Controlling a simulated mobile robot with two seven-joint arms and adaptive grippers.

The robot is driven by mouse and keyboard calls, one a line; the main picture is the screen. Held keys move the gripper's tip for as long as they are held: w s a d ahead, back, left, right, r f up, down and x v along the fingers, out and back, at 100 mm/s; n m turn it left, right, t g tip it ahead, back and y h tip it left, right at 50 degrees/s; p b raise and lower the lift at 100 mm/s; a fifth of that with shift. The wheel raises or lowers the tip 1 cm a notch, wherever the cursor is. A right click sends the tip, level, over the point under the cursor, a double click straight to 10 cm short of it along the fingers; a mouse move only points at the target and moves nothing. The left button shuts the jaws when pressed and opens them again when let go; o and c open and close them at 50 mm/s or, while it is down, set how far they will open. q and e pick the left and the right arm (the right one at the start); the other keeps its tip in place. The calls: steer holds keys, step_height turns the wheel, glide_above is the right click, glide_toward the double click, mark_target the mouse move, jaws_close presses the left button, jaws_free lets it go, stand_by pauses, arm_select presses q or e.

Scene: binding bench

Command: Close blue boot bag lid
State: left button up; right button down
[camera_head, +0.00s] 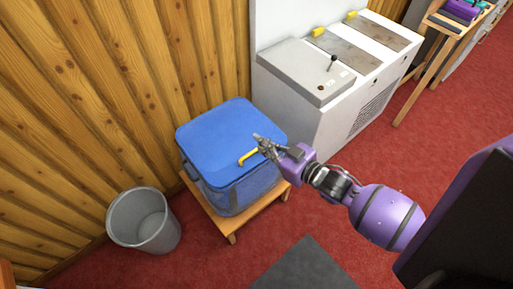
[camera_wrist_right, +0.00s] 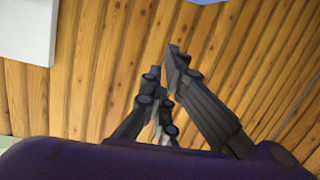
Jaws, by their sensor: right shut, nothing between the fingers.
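The blue boot bag (camera_head: 228,198) stands on a low wooden stool against the plank wall. Its blue lid (camera_head: 225,130) lies across the top; I cannot tell whether it sits fully down. A yellow handle (camera_head: 248,157) is at the lid's front right edge. My right gripper (camera_head: 260,142) is just right of the handle, over the lid's near edge, with its fingers shut and empty. I cannot tell whether it touches the lid. The right wrist view shows the fingers (camera_wrist_right: 170,75) against planks, with a blue patch at the top edge. My left gripper is not in view.
The wooden stool (camera_head: 232,226) holds the bag. A grey bin (camera_head: 145,222) stands to its left. A white machine cabinet (camera_head: 330,125) stands close behind on the right. A dark mat (camera_head: 305,270) lies on the red floor in front, which is otherwise clear.

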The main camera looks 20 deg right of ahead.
steer(key=w+f+m+g+h, duration=0.1)
steer(key=w+f, duration=0.1)
steer(key=f, duration=0.1)
steer(key=w+a+f+m+g+h, duration=0.1)
steer(key=w+f, duration=0.1)
steer(key=f, duration=0.1)
steer(key=w+f+m+g+h+b, duration=0.1)
steer(key=w+f, duration=0.1)
steer(key=f, duration=0.1)
steer(key=shift+w+a+g+h, duration=0.25)
steer(key=shift+w+g+h, duration=0.15)
steer(key=shift+f, duration=0.45)
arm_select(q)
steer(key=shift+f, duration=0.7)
